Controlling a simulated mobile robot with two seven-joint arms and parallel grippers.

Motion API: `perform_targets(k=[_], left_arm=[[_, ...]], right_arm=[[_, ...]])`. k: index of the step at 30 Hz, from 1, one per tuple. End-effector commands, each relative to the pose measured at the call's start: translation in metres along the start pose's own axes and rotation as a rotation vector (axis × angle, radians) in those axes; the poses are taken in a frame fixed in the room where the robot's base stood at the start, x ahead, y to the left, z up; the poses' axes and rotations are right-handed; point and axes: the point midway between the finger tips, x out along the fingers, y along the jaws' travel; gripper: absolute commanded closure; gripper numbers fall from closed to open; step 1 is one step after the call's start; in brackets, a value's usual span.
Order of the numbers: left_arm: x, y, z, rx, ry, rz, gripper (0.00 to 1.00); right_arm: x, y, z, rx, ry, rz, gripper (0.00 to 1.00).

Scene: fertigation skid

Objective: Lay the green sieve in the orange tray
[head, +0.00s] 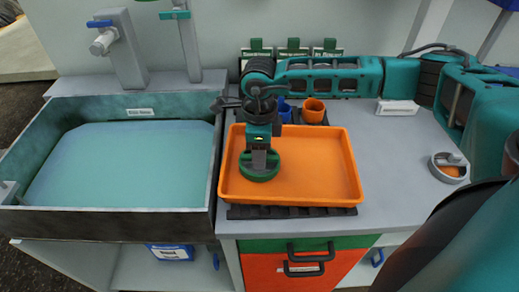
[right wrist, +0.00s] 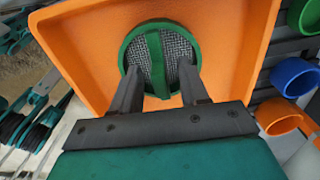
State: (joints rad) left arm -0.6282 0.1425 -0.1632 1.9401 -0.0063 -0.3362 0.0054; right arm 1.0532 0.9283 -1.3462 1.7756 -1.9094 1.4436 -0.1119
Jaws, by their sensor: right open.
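The green sieve (head: 259,174) lies in the left part of the orange tray (head: 325,188), apparently resting on its floor. In the right wrist view the sieve (right wrist: 126,55) shows a round green rim, grey mesh and a green bar across the middle; the tray (right wrist: 85,60) is around it. My right gripper (head: 259,160) points down over the sieve. In the right wrist view its two fingers (right wrist: 160,80) are apart, one on each side of the bar, with gaps between. The fingertips' exact height is hard to tell. My left gripper is not in view.
A sink basin (head: 125,165) of bluish water with a tap (head: 105,40) stands to the left. A blue cup (head: 285,111) and an orange cup (head: 313,110) stand behind the tray. A round metal-rimmed item (head: 449,168) lies at right. The counter right of the tray is mostly clear.

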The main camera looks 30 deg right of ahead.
Motion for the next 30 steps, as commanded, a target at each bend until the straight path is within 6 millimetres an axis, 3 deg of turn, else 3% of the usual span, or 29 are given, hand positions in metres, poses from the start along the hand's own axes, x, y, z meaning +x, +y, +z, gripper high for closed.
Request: perform_targets(k=[5, 18, 24, 30], left_arm=[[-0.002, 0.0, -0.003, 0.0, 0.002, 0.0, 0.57], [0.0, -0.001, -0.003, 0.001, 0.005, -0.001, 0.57], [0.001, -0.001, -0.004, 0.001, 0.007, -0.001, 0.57], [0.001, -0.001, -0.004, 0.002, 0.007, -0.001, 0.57]], right_arm=[[-0.019, -0.001, 0.001, 0.001, -0.004, -0.003, 0.56], [-0.107, 0.0, 0.001, 0.0, -0.002, -0.003, 0.56], [-0.122, 0.0, 0.0, -0.001, -0.001, 0.0, 0.56], [-0.123, 0.0, 0.0, -0.001, 0.0, 0.0, 0.56]])
